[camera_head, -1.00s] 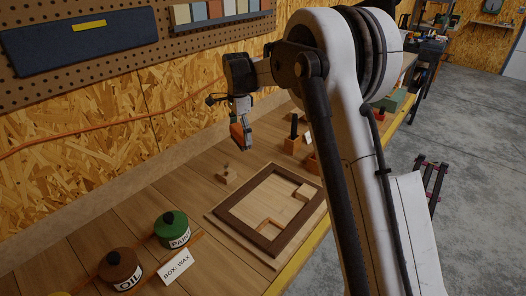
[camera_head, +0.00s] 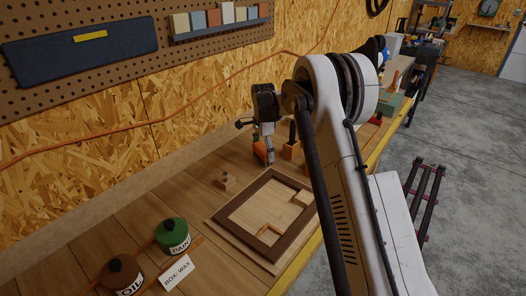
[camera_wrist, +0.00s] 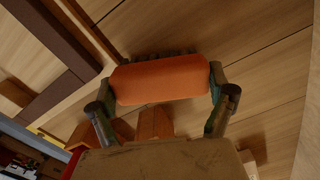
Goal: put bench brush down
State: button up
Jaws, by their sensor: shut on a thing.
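The bench brush has an orange back (camera_wrist: 160,78) with a dark row of bristles showing along its far edge in the wrist view. My gripper (camera_head: 264,143) is shut on it, one finger at each end of the orange back. In the head view the brush (camera_head: 260,152) hangs bristles down, low over the plank bench (camera_head: 190,205), beyond the dark-framed board. I cannot tell whether the bristles touch the planks.
The dark-framed board (camera_head: 238,204) lies in front of the brush. Wooden holders (camera_head: 292,151) stand close right of the gripper. A green tin (camera_head: 172,234), a brown tin (camera_head: 120,275) and a "BOX: WAX" card (camera_head: 178,272) are nearer.

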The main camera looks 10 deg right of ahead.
jog(key=shift+f, duration=0.35)
jog(key=shift+f, duration=0.2)
jog(key=o, duration=1.3)
jog(key=shift+r, duration=0.15)
